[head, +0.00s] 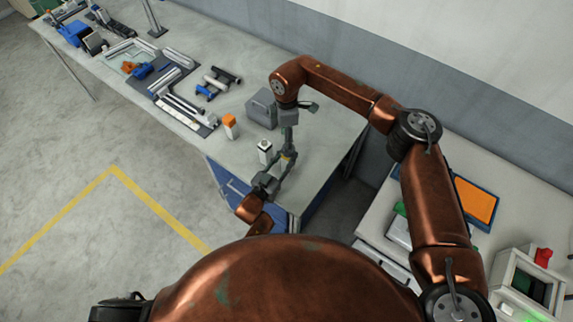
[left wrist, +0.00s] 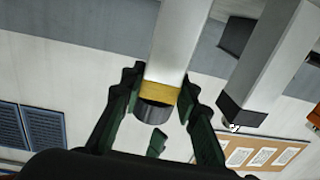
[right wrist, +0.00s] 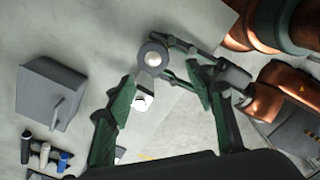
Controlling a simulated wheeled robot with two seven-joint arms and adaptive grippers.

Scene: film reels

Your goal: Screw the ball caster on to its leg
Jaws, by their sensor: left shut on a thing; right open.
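In the left wrist view a white square leg (left wrist: 178,45) has a yellow band at its end. The dark ball caster (left wrist: 153,112) sits at that end, in line with the leg; whether its thread is engaged cannot be told. My left gripper (left wrist: 160,88) is shut on the leg at the yellow band. In the right wrist view the ball caster (right wrist: 152,59) shows as a grey round cup with a pale ball. My right gripper (right wrist: 165,100) is open above it, its fingers on either side, apparently not touching. In the head view both grippers meet near the bench edge.
Another white leg with a dark cap (head: 265,147) stands close left of the grippers; it also shows in the left wrist view (left wrist: 262,70). An orange-topped white block (head: 230,122) and a grey box (head: 262,106) stand nearby. Tools and parts lie farther left on the bench.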

